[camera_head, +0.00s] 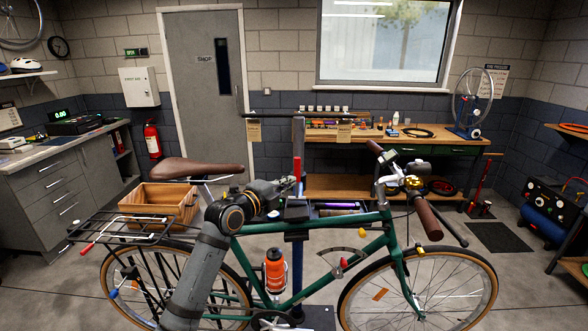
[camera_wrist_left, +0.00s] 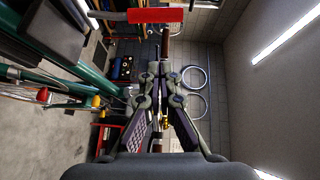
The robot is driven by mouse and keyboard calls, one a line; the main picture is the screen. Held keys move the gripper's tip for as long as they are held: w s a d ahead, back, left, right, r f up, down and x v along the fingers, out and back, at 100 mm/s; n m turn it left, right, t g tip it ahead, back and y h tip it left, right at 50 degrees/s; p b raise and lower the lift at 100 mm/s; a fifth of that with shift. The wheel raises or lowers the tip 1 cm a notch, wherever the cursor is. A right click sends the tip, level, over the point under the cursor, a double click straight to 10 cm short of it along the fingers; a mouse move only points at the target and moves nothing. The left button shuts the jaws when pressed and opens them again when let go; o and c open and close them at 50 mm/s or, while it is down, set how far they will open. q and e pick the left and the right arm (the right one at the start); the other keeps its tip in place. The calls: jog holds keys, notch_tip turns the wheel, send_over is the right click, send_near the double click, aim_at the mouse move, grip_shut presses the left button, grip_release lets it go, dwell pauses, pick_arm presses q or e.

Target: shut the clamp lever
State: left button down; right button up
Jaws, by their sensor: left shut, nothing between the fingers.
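The clamp lever shows as an upright red handle (camera_head: 297,168) beside the grey stand post, above the bike's green top tube. In the left wrist view the red lever (camera_wrist_left: 172,15) lies across the top of the picture, past the fingertips. The dark clamp (camera_head: 297,212) sits at the top tube, partly hidden by my arm. My left gripper (camera_head: 287,185) is shut and empty, just beside and below the red handle. Its closed fingers show in the left wrist view (camera_wrist_left: 165,75), with a visible gap to the lever. My right gripper is out of view.
The green bike (camera_head: 330,265) fills the front, with a brown saddle (camera_head: 200,168) left of the post and handlebars (camera_head: 415,185) to the right. A tool tray (camera_head: 335,209) sits behind the top tube. A workbench (camera_head: 450,141) stands at the back wall.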

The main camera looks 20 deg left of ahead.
pick_arm(q)
jog(key=w+p, duration=0.3)
jog(key=w, duration=0.4)
jog(key=shift+w+a+f, duration=0.35)
jog(key=shift+d, duration=0.1)
